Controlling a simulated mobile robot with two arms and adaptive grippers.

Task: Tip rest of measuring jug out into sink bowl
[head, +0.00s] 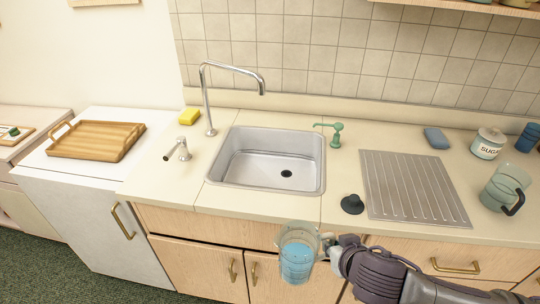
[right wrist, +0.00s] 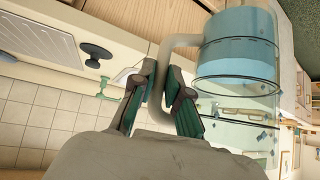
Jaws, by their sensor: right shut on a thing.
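The clear measuring jug (head: 298,254) holds blue liquid in its lower part and hangs in front of the counter edge, below and in front of the sink. My right gripper (head: 331,247) is shut on its handle. In the right wrist view the fingers (right wrist: 166,98) close around the handle, and the jug (right wrist: 238,70) with its blue liquid lies to the right. In the head view the jug looks about upright. The sink bowl (head: 237,171) is a steel basin with a dark drain, and it looks empty. My left gripper is not in view.
A tall tap (head: 208,100) arches over the sink's back left. A green soap dispenser (head: 337,135), black stopper (head: 352,204) and ribbed drainboard (head: 412,187) are right of it. A green jug (head: 503,188) and sugar jar (head: 488,144) stand farther right. A wooden tray (head: 97,140) is left.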

